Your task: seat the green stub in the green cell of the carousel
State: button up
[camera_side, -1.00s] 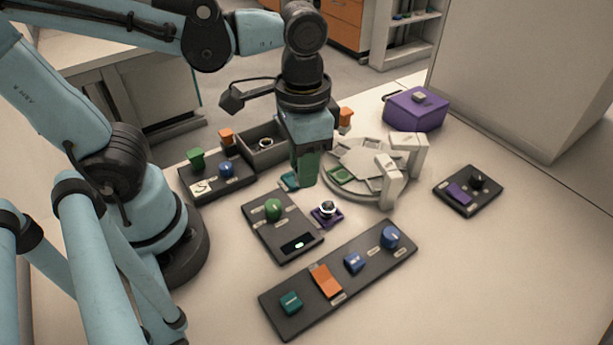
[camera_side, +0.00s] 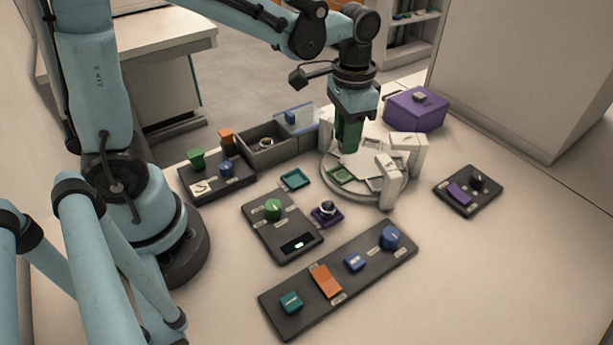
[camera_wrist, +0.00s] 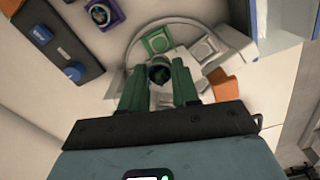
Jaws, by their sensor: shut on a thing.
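My gripper (camera_side: 348,148) has green fingers and hangs over the left part of the pale round carousel (camera_side: 363,196). The green cell (camera_side: 341,175) is on the carousel's near left side, just below and left of the fingertips. In the wrist view, my gripper (camera_wrist: 159,67) is shut on the green stub (camera_wrist: 160,74), a small round piece with a dark green top between the fingers. The green cell (camera_wrist: 157,41) shows just beyond it, and no stub is visible in it. In the side view the fingers hide the stub.
White upright blocks (camera_side: 389,182) stand at the carousel's right edge. A teal square holder (camera_side: 295,179) is left of it, with a purple holder (camera_side: 327,215) bearing a round piece in front. Dark control panels (camera_side: 340,280) lie in front. A grey bin (camera_side: 265,150) stands behind left.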

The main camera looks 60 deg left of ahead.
jog(key=shift+f, duration=2.7)
jog(key=shift+f, duration=0.45)
jog(key=o, duration=1.5)
jog(key=shift+r, duration=3.8)
